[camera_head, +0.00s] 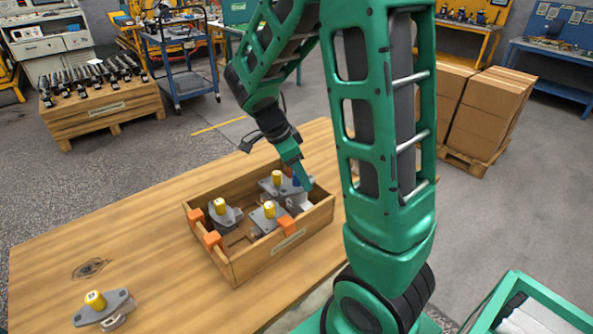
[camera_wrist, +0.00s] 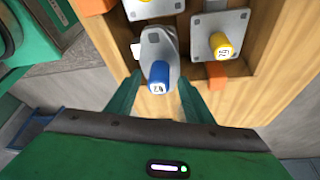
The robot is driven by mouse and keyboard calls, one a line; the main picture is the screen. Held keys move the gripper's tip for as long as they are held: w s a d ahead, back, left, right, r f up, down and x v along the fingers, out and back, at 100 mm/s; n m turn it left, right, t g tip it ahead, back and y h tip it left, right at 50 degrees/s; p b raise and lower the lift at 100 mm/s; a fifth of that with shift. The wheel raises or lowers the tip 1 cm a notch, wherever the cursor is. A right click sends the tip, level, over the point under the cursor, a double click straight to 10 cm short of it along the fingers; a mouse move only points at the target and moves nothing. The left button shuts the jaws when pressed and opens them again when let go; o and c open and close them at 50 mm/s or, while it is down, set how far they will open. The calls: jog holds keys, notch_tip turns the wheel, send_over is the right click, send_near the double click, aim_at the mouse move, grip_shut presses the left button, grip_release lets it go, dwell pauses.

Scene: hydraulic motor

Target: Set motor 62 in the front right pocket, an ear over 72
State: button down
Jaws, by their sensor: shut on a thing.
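My gripper (camera_head: 302,184) is shut on a grey motor with a blue cap (camera_wrist: 159,75), at the right end of the wooden crate (camera_wrist: 255,100). In the wrist view the fingers stand on both sides of the cap, whose label is too small to read surely. The motor's grey flange (camera_wrist: 158,45) points away from the gripper. Beside it on the right is a square-flanged motor with a yellow cap (camera_wrist: 223,46), its label turned and possibly 72. I cannot tell whether the held motor is seated or its ear overlaps a neighbour.
The crate (camera_head: 287,251) also holds yellow-capped motors (camera_head: 220,206), with orange blocks (camera_head: 212,240) along its walls. Another yellow-capped motor (camera_head: 95,300) lies on the wooden table (camera_head: 180,285) at the front left. The table left of the crate is mostly clear.

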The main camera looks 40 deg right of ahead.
aim_at(300, 184)
jog(key=shift+f, duration=1.7)
dwell(0.3)
jog(key=c, duration=0.8)
grip_release()
jog(key=v, duration=1)
jog(key=shift+w+a+r, duration=0.15)
jog(key=shift+r, duration=0.2)
jog(key=s+d+r+n+t+y, duration=0.1)
jog(key=s+n+y, duration=0.3)
jog(key=s+n, duration=1.1)
jog(key=s+d, duration=0.1)
jog(key=s, duration=0.6)
jog(key=shift+s+r+y, duration=0.15)
jog(key=shift+s+y, duration=0.05)
jog(key=shift+y, duration=0.1)
